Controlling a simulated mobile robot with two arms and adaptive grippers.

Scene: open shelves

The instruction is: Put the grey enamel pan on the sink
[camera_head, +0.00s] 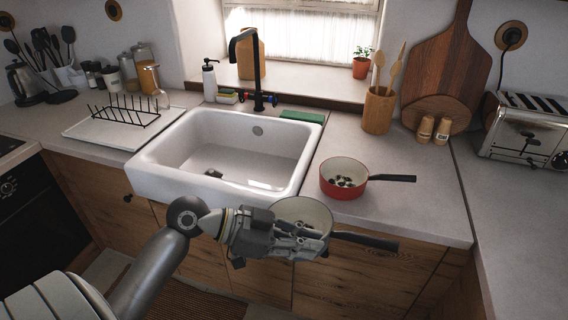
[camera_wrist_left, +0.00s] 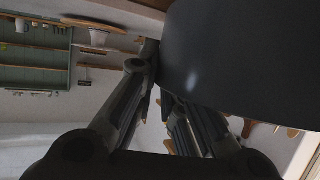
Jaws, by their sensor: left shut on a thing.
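The grey enamel pan (camera_head: 303,212) has a pale inside and a dark handle pointing right. It is in the air in front of the counter's front edge, near the sink's right front corner. My left gripper (camera_head: 310,243) is shut on it at its near side and covers part of its wall. In the left wrist view the pan's dark grey surface (camera_wrist_left: 245,60) fills the upper right, against the fingers (camera_wrist_left: 165,85). The white sink (camera_head: 225,190) is set in the counter, up and left of the pan. My right gripper is not in view.
A red pan (camera_head: 345,190) with small dark things inside stands on the counter right of the sink. A black faucet (camera_head: 257,75) rises behind the basin. A white drainer tray (camera_head: 90,130) with a black rack lies to the left. The counter's front right is clear.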

